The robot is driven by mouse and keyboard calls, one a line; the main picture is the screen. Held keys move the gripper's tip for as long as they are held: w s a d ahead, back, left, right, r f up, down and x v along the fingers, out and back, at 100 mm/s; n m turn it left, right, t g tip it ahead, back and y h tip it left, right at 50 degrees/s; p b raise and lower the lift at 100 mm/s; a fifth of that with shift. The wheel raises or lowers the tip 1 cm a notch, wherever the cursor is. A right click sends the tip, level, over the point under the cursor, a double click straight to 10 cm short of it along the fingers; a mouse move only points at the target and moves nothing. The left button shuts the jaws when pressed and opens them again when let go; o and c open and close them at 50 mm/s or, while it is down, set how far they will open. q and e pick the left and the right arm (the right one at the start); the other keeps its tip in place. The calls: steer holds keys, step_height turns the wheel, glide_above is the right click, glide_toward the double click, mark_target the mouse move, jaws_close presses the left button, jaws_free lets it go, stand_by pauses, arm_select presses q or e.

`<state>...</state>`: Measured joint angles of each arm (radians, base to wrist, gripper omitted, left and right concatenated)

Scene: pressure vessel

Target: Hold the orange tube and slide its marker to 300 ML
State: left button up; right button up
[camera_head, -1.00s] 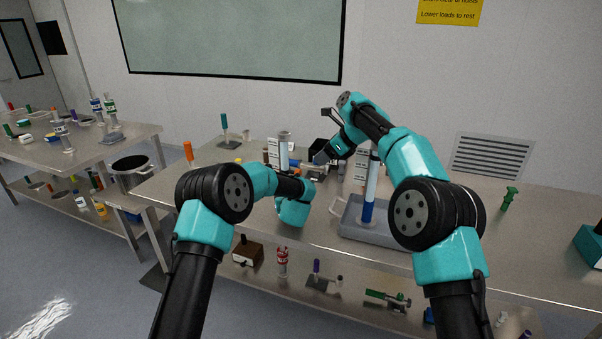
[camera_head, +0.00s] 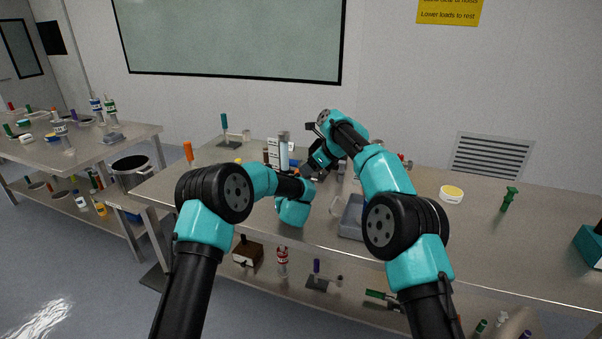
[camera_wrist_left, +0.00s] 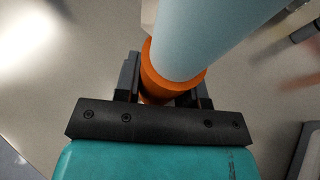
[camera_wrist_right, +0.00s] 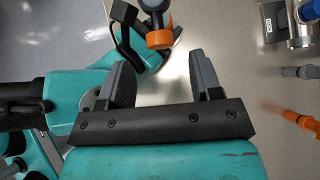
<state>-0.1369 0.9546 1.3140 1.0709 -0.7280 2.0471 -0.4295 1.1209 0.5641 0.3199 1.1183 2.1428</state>
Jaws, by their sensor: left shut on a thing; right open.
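The orange tube (camera_head: 284,150) stands upright beyond my left arm in the head view, a pale cylinder with a white scale card (camera_head: 272,153) beside it. In the left wrist view my left gripper (camera_wrist_left: 163,92) is shut on its orange collar (camera_wrist_left: 160,86), with the pale blue barrel (camera_wrist_left: 195,40) rising past it. My right gripper (camera_head: 311,172) is open and empty, close to the right of the tube. In the right wrist view an orange ring (camera_wrist_right: 160,39) lies ahead of my right gripper (camera_wrist_right: 158,72), beyond its fingertips. I cannot tell the marker or read the scale.
A grey tray (camera_head: 352,214) lies beneath my right arm. A yellow-lidded jar (camera_head: 452,194) and a green tool (camera_head: 508,198) stand on the right of the bench. An orange-handled item (camera_head: 188,151) is at left. The bench's right part is mostly clear.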

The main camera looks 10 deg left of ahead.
steer(key=x, duration=0.4)
steer(key=shift+a+f, duration=0.25)
steer(key=shift+c, duration=0.3)
jaws_close()
